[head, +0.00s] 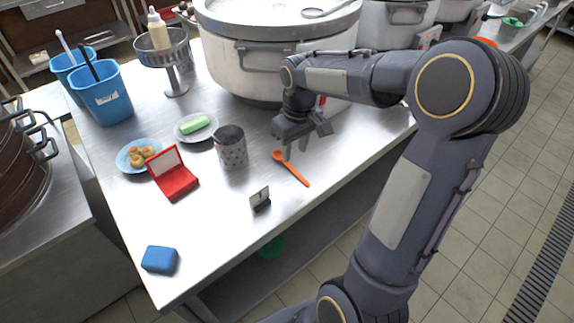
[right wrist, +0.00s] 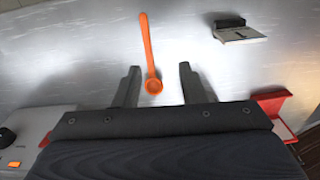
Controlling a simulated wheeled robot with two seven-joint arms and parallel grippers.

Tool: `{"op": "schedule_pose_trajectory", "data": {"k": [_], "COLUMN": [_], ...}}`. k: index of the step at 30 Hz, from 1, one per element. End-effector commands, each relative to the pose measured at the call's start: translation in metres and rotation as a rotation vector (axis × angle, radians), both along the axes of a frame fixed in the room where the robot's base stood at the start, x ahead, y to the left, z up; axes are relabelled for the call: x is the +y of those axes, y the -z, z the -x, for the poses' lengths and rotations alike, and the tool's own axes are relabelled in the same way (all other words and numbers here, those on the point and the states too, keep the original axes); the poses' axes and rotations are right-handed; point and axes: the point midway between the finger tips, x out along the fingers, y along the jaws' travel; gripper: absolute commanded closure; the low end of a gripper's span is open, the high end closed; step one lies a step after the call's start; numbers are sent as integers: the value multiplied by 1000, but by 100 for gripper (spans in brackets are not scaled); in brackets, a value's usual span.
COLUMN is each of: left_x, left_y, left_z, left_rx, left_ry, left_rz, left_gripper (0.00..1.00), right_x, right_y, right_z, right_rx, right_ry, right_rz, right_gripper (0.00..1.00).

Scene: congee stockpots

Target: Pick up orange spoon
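The orange spoon (head: 290,168) lies on the metal table, its bowl toward the back and its handle toward the table's front edge. My right gripper (head: 306,150) hangs just behind and above the spoon's bowl. In the right wrist view the spoon (right wrist: 148,55) shows with its bowl between the two spread fingers of my right gripper (right wrist: 158,85). The fingers are open and nothing is held. The handle points away from the gripper. My left gripper is not in view.
A perforated metal cup (head: 231,148) and a small sign stand (head: 260,198) are left of the spoon. A red box (head: 174,178), a green item (head: 195,125) on a plate, and a blue block (head: 160,259) lie farther left. A large stockpot (head: 262,60) stands behind.

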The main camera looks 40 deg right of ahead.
Motion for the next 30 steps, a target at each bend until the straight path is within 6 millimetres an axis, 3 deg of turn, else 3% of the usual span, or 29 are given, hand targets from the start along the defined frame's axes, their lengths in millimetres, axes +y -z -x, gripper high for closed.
{"op": "schedule_pose_trajectory", "data": {"k": [1,6,21,30], "left_x": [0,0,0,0], "left_y": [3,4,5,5], "left_z": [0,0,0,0], "left_rx": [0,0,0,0], "left_ry": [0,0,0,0], "left_rz": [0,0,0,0], "left_gripper": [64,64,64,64], "right_x": [-5,-13,-18,-17], "right_y": [11,28,92,100], "right_z": [-9,-19,-14,-15], "right_rx": [22,51,52,49], "right_ry": [-8,-23,-22,-22], "right_rz": [10,28,28,28], "right_gripper": [63,63,63,63]}}
